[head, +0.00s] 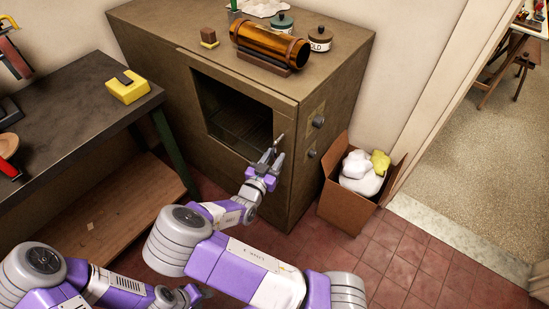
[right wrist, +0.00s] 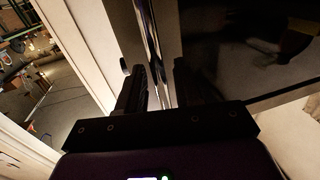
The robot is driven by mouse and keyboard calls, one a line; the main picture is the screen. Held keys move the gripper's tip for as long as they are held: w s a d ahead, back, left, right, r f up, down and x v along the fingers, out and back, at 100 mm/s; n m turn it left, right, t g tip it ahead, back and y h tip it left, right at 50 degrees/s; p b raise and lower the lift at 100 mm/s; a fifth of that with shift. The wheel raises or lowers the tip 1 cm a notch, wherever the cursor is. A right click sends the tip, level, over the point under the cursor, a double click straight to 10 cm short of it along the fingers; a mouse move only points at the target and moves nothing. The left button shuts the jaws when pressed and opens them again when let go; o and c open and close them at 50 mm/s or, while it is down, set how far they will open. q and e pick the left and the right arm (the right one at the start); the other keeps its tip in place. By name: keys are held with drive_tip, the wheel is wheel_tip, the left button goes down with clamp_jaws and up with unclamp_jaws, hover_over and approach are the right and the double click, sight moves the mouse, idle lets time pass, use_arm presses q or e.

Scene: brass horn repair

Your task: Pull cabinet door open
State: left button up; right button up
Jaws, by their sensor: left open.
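The brown cabinet (head: 335,85) stands against the wall. Its front door (head: 240,89) has a dark window (head: 232,112) with a rack dimly visible inside, and the door looks closed. A metal upright handle (head: 281,139) is at the door's right side; it also shows as a shiny bar in the right wrist view (right wrist: 155,45). My right gripper (head: 271,158) is at this handle, with its fingers close on both sides of the bar. My left gripper (head: 196,293) is low at the bottom, partly hidden by my right arm, away from the cabinet.
An amber cylinder (head: 268,42) on a stand and lidded jars (head: 319,39) sit on the cabinet top. A cardboard box (head: 345,207) with cloths is on the floor to the right. A dark workbench (head: 65,105) with a yellow item (head: 127,90) is at left. Tiled floor (head: 420,270) is clear at right.

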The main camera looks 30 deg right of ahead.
drive_tip(key=shift+w+d, duration=0.25)
drive_tip(key=shift+d, duration=0.05)
clamp_jaws()
drive_tip(key=shift+s+a, duration=0.1)
drive_tip(key=shift+a, duration=0.05)
